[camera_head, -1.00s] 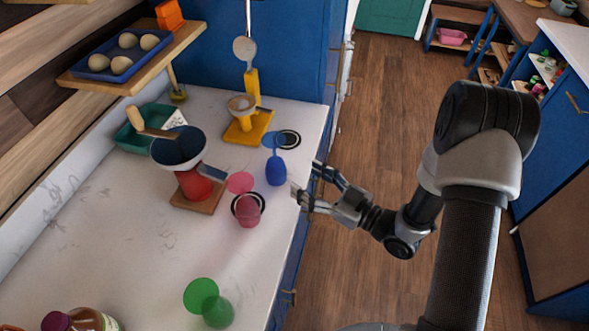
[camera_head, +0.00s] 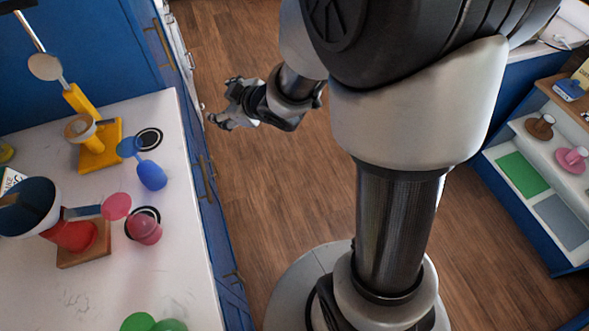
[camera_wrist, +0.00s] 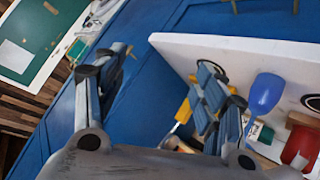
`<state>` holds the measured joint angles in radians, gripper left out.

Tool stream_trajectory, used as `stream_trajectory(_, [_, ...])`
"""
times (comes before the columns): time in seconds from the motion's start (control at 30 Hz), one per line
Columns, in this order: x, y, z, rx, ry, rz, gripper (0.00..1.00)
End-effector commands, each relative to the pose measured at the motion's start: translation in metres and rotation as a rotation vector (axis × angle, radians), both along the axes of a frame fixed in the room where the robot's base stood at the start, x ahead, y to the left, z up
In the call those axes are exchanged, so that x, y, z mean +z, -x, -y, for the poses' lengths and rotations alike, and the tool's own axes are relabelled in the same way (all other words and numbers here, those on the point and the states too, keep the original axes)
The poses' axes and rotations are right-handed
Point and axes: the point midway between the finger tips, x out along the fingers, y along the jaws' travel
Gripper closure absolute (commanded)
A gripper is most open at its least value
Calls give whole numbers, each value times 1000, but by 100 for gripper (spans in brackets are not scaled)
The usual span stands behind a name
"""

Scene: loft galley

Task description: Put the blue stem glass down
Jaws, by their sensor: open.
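The blue stem glass (camera_head: 152,175) stands upside down on the white counter, near its right edge, with the round foot on top. It is free of my gripper and also shows in the wrist view (camera_wrist: 266,92), where the picture is turned over. My gripper (camera_head: 222,116) is open and empty, out past the counter edge over the floor, apart from the glass. In the wrist view the fingers (camera_wrist: 155,92) are spread with nothing between them. A black-and-white ring (camera_head: 149,138) lies just behind the glass.
A pink stem glass (camera_head: 145,229) stands upside down at another ring.

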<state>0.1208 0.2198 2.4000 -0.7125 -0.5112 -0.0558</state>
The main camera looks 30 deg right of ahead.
Motion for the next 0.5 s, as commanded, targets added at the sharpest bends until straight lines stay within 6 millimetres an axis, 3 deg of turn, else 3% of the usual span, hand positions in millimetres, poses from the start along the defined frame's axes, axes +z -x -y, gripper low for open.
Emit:
stream_trajectory(0.03, [18, 8, 11, -62, 23, -11, 35])
stream_trajectory(0.23, [61, 66, 52, -328, 40, -130, 35])
stream_trajectory(0.37, [79, 120, 61, -469, -3, -230, 35])
stream_trajectory(0.5, [89, 186, 55, -576, -82, -355, 35])
